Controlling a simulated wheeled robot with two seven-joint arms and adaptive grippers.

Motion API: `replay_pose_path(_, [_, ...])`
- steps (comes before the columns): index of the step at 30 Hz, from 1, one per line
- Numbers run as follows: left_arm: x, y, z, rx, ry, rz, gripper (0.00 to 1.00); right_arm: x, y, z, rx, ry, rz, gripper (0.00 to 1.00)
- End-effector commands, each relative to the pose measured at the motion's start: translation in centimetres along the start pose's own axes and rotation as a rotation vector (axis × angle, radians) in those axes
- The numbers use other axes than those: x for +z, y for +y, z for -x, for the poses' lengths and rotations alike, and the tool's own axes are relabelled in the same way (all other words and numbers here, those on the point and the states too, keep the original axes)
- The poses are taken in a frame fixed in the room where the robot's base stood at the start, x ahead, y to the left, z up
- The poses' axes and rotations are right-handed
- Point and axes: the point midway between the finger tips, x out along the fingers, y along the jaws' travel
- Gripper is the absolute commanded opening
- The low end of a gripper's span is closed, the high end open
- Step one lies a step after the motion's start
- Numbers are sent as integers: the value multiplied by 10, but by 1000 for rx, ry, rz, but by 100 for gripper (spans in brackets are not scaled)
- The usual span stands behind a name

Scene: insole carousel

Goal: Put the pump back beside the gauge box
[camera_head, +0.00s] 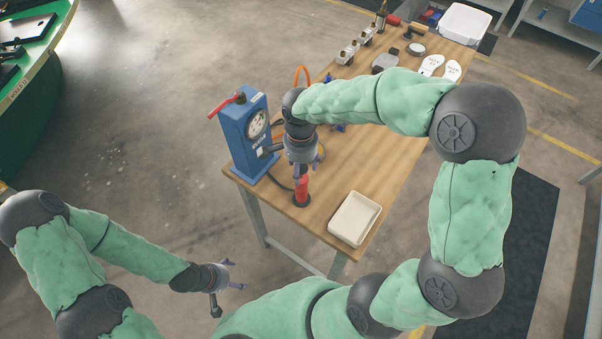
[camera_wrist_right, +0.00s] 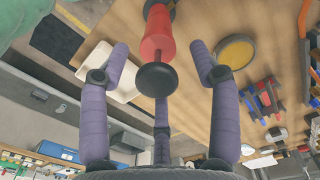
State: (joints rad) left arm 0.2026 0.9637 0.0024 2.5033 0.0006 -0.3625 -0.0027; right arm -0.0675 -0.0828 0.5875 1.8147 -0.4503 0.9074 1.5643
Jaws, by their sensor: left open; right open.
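The pump (camera_head: 301,191) is a red cylinder standing on the wooden table near its front left corner, to the right of the blue gauge box (camera_head: 237,143). My right gripper (camera_head: 304,168) is open just above the pump and hides its top. In the right wrist view the red pump (camera_wrist_right: 157,38) has a black round knob facing the camera. This knob lies between the open fingers of my right gripper (camera_wrist_right: 160,65), with clear gaps to the side fingers. My left gripper (camera_head: 238,286) is open and empty, low over the floor, away from the table.
A white tray (camera_head: 354,219) lies at the table's front right edge. An orange hose (camera_head: 302,72) rises behind my right wrist. A yellow disc (camera_wrist_right: 236,50) shows in the right wrist view.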

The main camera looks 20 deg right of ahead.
Motion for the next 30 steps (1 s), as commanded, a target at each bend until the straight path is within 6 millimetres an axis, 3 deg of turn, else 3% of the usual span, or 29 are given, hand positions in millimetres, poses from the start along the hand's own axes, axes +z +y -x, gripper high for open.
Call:
replay_pose_path(3, [0,2,6,0,0,0,82,0,-1,26,-3,2,1,62])
replay_pose_path(10, [0,4,10,0,0,0,82,0,-1,52,-1,1,0,62])
replay_pose_path(30, [0,4,10,0,0,0,82,0,0,58,1,1,0,62])
